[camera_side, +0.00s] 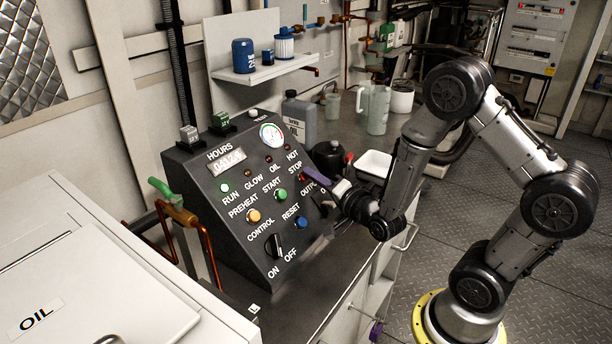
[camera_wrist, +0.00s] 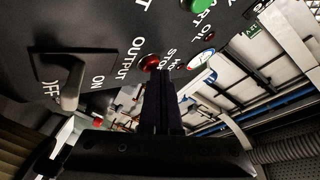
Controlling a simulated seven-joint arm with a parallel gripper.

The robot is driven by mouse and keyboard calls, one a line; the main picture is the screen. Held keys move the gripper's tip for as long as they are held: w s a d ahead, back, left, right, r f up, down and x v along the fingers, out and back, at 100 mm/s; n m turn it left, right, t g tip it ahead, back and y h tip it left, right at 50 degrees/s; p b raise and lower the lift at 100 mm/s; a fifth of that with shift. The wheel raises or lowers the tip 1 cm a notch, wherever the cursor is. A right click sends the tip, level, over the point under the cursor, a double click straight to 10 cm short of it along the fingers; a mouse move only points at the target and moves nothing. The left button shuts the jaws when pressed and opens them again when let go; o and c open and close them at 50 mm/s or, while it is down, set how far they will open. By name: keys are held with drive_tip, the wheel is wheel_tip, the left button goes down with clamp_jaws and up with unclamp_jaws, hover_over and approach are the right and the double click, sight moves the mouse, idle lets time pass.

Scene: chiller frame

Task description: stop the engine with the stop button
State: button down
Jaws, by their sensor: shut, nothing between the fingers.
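The stop button (camera_side: 303,177) is a small red button at the right of the dark sloping control panel (camera_side: 215,225), under the STOP label. It also shows in the wrist view (camera_wrist: 150,62), beside the fingertips. My gripper (camera_side: 318,184) is shut and empty at the panel's right side, its fingers pointing at the stop button. In the wrist view the closed fingers (camera_wrist: 160,78) end right by the button and overlap the STOP lettering. I cannot tell whether they touch it. The RUN lamp (camera_side: 225,188) glows green.
The green START button (camera_side: 281,194), yellow PREHEAT button (camera_side: 254,216) and blue RESET button (camera_side: 302,222) sit close by.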

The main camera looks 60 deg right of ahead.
drive_tip(key=shift+w+f, duration=0.15)
idle(0.6)
drive_tip(key=shift+s+r, duration=0.65)
drive_tip(key=s+r, duration=0.3)
drive_tip(key=shift+s+r, duration=0.25)
drive_tip(key=shift+r, duration=0.05)
idle(0.4)
